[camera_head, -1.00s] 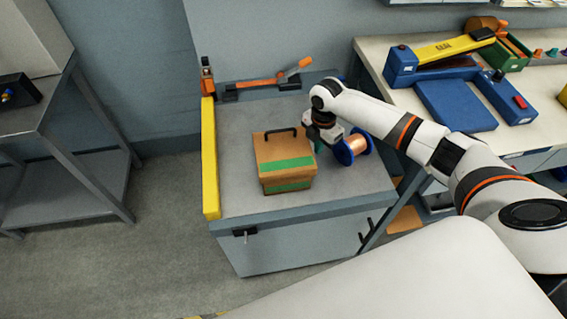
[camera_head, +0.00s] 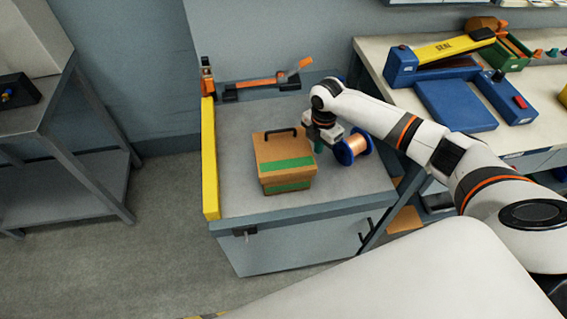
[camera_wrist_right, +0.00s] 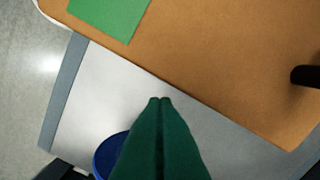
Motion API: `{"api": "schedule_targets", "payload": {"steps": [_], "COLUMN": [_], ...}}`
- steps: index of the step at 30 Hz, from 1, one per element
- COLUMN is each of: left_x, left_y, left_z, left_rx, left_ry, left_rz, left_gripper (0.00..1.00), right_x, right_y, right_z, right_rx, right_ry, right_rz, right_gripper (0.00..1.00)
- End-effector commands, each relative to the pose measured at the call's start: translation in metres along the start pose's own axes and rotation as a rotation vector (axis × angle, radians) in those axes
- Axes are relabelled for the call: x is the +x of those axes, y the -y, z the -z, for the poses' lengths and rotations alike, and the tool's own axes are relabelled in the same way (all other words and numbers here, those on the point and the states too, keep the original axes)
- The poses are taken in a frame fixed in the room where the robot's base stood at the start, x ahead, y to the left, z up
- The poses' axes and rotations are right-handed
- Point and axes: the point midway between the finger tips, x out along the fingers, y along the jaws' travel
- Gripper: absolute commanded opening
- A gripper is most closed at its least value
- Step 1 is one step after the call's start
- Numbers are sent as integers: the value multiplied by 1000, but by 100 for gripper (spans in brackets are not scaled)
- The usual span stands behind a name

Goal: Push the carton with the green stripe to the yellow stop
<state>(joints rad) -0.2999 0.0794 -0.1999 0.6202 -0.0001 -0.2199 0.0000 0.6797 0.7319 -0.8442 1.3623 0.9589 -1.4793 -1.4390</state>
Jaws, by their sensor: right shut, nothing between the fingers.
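The brown carton (camera_head: 284,160) with the green stripe and a black handle stands on the grey cabinet top, apart from the yellow stop (camera_head: 210,158) along the top's left edge. My right gripper (camera_head: 318,147) is at the carton's right side, low over the top. In the right wrist view its green fingertips (camera_wrist_right: 160,100) are shut together with nothing between them, close to the carton's edge (camera_wrist_right: 200,70). I cannot tell whether they touch it. My left gripper is not in view.
A spool of copper wire with blue flanges (camera_head: 352,146) stands just right of my right gripper. An orange-handled tool (camera_head: 265,82) lies along the back of the grey top (camera_head: 238,190). The surface between carton and stop is clear.

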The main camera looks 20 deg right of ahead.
Motion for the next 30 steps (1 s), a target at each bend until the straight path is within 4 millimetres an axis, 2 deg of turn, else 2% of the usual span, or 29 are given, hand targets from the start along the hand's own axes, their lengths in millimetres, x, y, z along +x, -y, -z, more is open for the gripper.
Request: {"api": "schedule_targets", "payload": {"steps": [11,30], "left_x": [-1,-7], "left_y": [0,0], "left_z": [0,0], "left_rx": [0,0], "left_ry": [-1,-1], "left_rz": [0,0], "left_gripper": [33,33], "right_x": [0,0], "right_y": [2,18], "right_z": [-3,-31], "right_rx": [0,-1], "right_ry": [0,0], "right_rz": [0,0], "right_gripper": [0,0]}}
